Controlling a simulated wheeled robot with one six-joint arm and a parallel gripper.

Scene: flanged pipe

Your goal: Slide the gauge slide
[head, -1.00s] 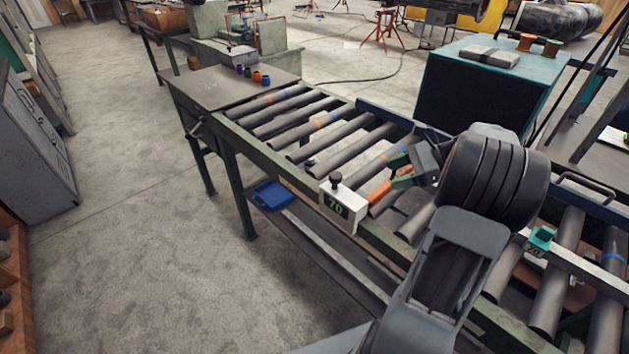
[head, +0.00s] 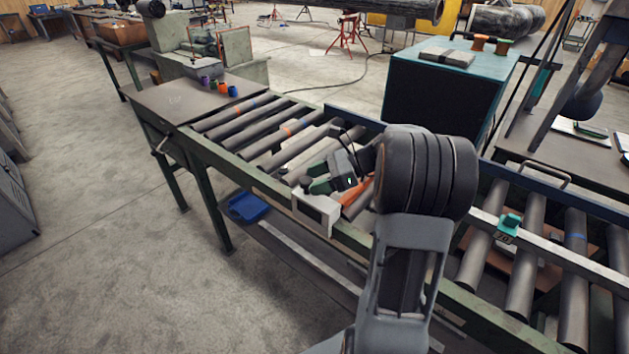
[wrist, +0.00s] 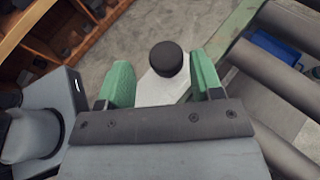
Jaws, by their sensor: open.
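The gauge slide, a white block (head: 316,212) with a dark round knob, sits on the near green rail of the roller conveyor. In the wrist view its black knob (wrist: 168,58) stands between my gripper's two green fingers, with white body (wrist: 158,91) below it. My gripper (wrist: 163,72) is open, with a gap visible on each side of the knob.
Conveyor rollers (head: 278,145) lie beyond the rail. A teal marker (head: 508,223) sits on a pale bar to the right. A blue bin (head: 248,207) is below the conveyor. Several small coloured cups (head: 220,88) stand on the end table. The floor at left is clear.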

